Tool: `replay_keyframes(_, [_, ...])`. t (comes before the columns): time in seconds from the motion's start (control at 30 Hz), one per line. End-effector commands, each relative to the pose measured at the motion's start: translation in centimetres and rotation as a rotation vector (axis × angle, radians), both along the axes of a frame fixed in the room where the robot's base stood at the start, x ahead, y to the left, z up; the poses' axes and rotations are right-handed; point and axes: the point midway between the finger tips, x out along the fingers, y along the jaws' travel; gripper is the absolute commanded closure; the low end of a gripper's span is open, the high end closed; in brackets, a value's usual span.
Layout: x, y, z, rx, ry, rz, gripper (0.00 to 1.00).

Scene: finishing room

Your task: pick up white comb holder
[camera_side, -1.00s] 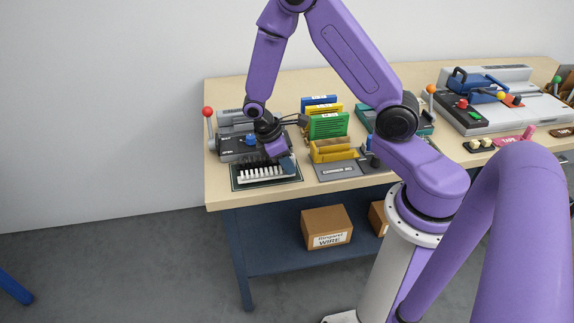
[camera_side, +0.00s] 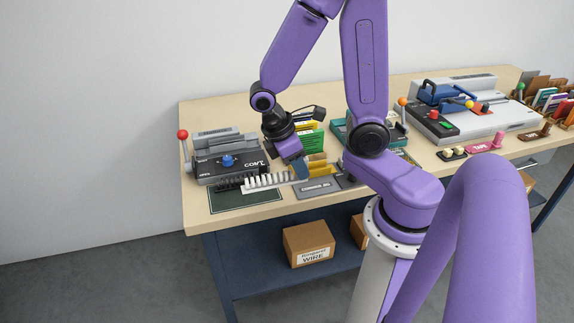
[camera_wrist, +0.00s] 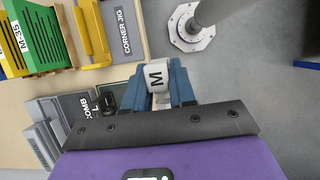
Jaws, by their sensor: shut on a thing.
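In the wrist view the white end (camera_wrist: 157,76), marked with an M, sits between the blue fingers of my gripper (camera_wrist: 160,88). The rest of the holder is hidden in that view.
A comb punch machine (camera_side: 228,160) with a red-knobbed lever stands behind the mat. A grey corner jig (camera_side: 318,188) and yellow and green racks (camera_side: 312,140) stand to the right. A cardboard box (camera_side: 309,243) is on the lower shelf.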

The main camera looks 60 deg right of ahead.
Motion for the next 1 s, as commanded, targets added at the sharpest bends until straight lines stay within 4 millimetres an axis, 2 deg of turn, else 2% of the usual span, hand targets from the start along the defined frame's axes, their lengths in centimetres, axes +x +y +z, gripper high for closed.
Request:
replay_keyframes(0.4, [-2.7, 0.3, 1.2, 0.0, 0.0, 0.001, 1.0])
replay_keyframes(0.63, [-2.9, 0.5, 1.5, 0.002, 0.001, -0.001, 1.0])
replay_keyframes(0.77, [-0.9, 0.8, 1.7, 0.007, -0.001, -0.001, 1.0])
replay_keyframes(0.87, [1.9, 0.9, 1.9, 0.015, -0.002, 0.0, 1.0])
replay_keyframes(1.0, [6.8, 0.2, 2.1, 0.022, -0.006, 0.005, 1.0])
